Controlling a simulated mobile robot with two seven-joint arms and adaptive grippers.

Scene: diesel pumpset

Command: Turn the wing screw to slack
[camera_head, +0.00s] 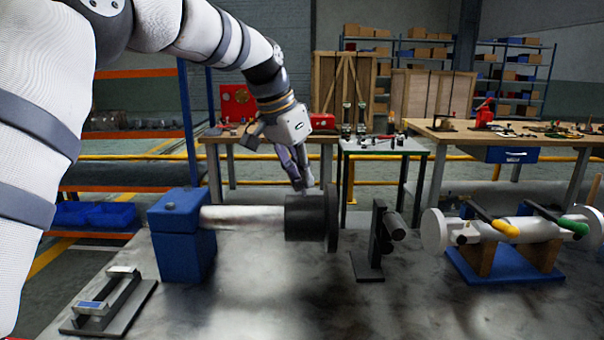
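I cannot make out a wing screw for certain in this view. A grey horizontal shaft (243,219) runs from a blue block (178,245) to a black drum (304,222) with a wider disc at its right end. My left gripper (302,179) points down at the top of the drum, its fingertips close above it or touching; I cannot tell which. The fingers look close together, but whether they are shut or hold something small is unclear. They may hide a small part on the drum's top. My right gripper is out of view.
A black stand (378,245) is right of the drum. Farther right, a pale cylinder (520,230) with yellow-gripped and green-gripped levers rests on wooden blocks over a blue base (505,265). A metal fixture (108,300) lies front left. The bench's front middle (300,305) is clear.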

